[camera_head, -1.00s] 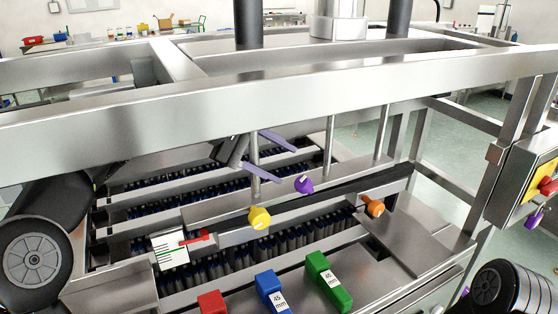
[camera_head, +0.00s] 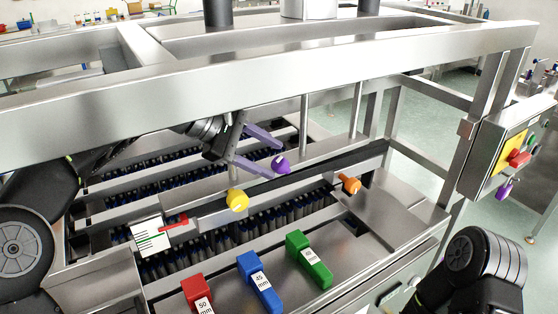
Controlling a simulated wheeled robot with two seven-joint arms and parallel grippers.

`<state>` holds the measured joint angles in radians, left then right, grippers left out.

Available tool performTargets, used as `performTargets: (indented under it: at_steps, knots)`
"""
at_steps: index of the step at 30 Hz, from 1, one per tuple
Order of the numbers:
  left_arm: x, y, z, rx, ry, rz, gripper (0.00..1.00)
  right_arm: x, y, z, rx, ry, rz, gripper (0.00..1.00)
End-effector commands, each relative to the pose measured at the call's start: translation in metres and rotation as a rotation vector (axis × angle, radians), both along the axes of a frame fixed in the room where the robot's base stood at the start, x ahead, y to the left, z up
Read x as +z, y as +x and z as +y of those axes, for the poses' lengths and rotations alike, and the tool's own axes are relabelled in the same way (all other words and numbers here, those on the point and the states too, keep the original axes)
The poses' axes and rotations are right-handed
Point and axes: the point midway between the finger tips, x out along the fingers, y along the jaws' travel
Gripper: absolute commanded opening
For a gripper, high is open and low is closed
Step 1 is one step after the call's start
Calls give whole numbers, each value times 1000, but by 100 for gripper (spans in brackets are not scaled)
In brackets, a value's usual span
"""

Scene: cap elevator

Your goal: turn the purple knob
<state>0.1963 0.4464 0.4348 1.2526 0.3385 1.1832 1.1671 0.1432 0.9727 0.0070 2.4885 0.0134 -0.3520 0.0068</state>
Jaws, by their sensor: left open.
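The purple knob (camera_head: 281,165) sits on the dark rail across the middle of the machine, between the yellow knob (camera_head: 237,200) and the orange knob (camera_head: 350,184). My left gripper (camera_head: 275,160) has two purple fingers spread apart, pointing right. The knob shows right at the fingertips, partly between them in the picture. I cannot tell whether they touch it.
A steel frame beam (camera_head: 250,75) crosses above my left gripper, and thin steel rods stand behind the knob. Red (camera_head: 192,288), blue (camera_head: 255,278) and green (camera_head: 305,255) blocks lie on the front plate. The control box (camera_head: 490,150) carries a red switch on yellow.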

Motion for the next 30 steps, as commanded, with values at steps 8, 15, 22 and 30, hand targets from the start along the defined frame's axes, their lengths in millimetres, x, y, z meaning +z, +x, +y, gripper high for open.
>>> performTargets:
  at_steps: [8, 15, 22, 30]
  knots:
    - [-19, 6, -25, -1, 0, -1, 55, 6, 0, -1, 0, -2, 3, 36]
    - [-21, 7, -27, -1, 1, -2, 55, 6, 0, -1, 0, -3, 3, 36]
    - [-21, 7, -27, 0, 1, -1, 41, 6, 0, -1, 0, -2, 3, 36]
    - [-21, 7, -27, -1, 0, -1, 19, 6, 0, -1, 0, -2, 3, 36]
